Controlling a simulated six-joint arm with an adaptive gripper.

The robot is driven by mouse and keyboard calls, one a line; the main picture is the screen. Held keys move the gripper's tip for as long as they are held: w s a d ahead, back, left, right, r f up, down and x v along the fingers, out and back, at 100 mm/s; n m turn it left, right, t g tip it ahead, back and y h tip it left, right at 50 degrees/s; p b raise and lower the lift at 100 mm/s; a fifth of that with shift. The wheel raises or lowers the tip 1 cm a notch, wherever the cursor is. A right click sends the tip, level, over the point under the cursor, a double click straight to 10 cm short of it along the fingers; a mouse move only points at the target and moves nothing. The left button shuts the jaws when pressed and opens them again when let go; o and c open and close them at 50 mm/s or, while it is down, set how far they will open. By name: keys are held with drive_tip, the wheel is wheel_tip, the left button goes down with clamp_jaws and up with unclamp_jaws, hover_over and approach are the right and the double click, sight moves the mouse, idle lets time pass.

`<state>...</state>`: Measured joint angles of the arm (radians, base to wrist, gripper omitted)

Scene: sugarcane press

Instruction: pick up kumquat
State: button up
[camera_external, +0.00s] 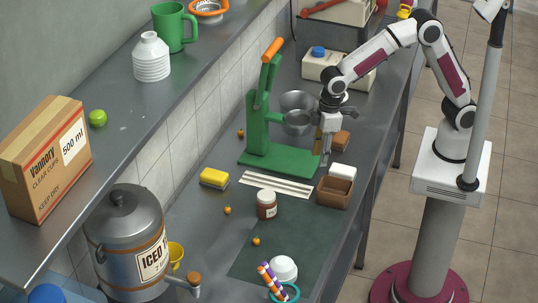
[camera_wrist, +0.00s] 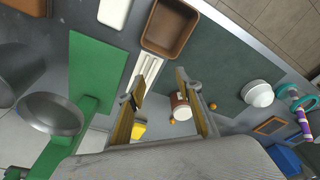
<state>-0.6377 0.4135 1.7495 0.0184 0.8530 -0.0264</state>
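Several small orange kumquats lie apart on the metal counter. One kumquat (camera_external: 256,240) is on the dark green mat, another kumquat (camera_external: 228,210) is left of the jar, and a third kumquat (camera_external: 241,133) is behind the green press. In the wrist view one kumquat (camera_wrist: 213,106) shows just right of the right finger, and an orange spot beside the jar may be another. My gripper (camera_external: 322,158) hangs pointing down at the right side of the press base, away from these kumquats. In the wrist view my gripper (camera_wrist: 161,84) has its fingers wide apart with nothing held between them.
The green press (camera_external: 285,160) stands beside my gripper. A brown box (camera_external: 334,192), a jar (camera_external: 267,205), white strips (camera_external: 276,185), a yellow sponge (camera_external: 214,178) and a white bowl (camera_external: 284,268) are nearby. The dark mat (camera_external: 310,235) has bare room.

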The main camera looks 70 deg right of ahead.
sight(256, 241)
drive_tip(key=w+a+f+n, duration=0.1)
drive_tip(key=a+f, duration=0.2)
drive_tip(key=a, duration=0.3)
drive_tip(key=w+a+f, duration=0.1)
drive_tip(key=a+f, duration=0.3)
drive_tip(key=a, duration=0.3)
drive_tip(key=w+a+f+n+y, duration=0.1)
drive_tip(key=w+a+f, duration=0.1)
drive_tip(key=a+f, duration=0.2)
drive_tip(key=shift+w+a+f+n, duration=0.15)
drive_tip(key=shift+a+n, duration=0.15)
drive_tip(key=shift+a, duration=1.15)
drive_tip(key=w+a, duration=0.1)
drive_tip(key=w+a+t, duration=0.1)
drive_tip(key=a, duration=0.1)
drive_tip(key=shift+r+y, duration=0.2)
drive_tip(key=shift+y, duration=0.1)
drive_tip(key=shift+t+y, duration=0.4)
drive_tip(key=shift+y, duration=0.1)
drive_tip(key=a+r, duration=0.1)
drive_tip(key=w+a+r, duration=0.1)
drive_tip(key=w+r, duration=0.1)
drive_tip(key=shift+w+a+r, duration=0.25)
drive_tip(key=shift+a+r, duration=0.05)
drive_tip(key=shift+a, duration=0.1)
drive_tip(key=shift+x, duration=1.35)
drive_tip(key=shift+f, duration=0.15)
drive_tip(key=shift+x, duration=2.45)
drive_tip(key=shift+d, duration=0.15)
